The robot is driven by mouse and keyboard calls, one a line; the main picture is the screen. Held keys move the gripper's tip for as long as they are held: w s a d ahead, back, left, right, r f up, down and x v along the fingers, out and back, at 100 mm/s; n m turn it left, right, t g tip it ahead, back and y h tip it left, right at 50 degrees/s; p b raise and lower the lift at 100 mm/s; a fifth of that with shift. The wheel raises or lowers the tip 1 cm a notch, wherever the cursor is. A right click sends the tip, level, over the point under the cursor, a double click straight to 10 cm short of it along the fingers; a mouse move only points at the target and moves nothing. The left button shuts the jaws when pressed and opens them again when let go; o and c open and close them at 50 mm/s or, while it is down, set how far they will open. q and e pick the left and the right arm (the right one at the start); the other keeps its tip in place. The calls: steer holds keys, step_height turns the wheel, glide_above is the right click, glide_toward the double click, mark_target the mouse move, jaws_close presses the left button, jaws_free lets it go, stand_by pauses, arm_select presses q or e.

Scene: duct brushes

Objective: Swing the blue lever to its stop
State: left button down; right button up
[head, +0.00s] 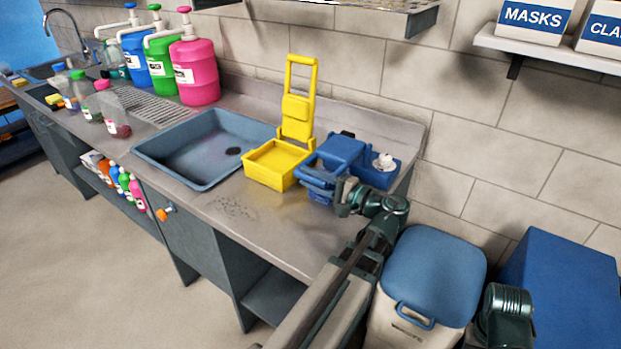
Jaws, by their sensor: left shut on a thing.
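A blue device (345,148) stands at the right end of the steel counter, near the wall. On its front is a blue lever with a loop-shaped handle (318,177). My left gripper (341,193) is at the right side of this handle and is shut on it. The jaws are small here and partly hide the handle's right end. The lever's stop cannot be made out. My right gripper is out of view; only a dark part of my right arm shows at the lower right.
A yellow wringer-like unit with a tall handle (276,163) stands just left of the blue device. Further left are a blue-grey basin (205,122) and several pump bottles. A blue-lidded bin (432,275) stands on the right. The counter's front strip is clear.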

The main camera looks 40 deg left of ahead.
arm_select(q)
steer(key=shift+s+f, duration=0.1)
steer(key=shift+f, duration=0.1)
steer(key=c, duration=0.7)
jaws_free()
steer(key=shift+o, duration=0.2)
steer(key=w+d, duration=0.1)
steer(key=d, duration=1.2)
steer(key=shift+w+d, duration=0.3)
steer(key=shift+d, duration=0.1)
steer(key=shift+r, duration=0.1)
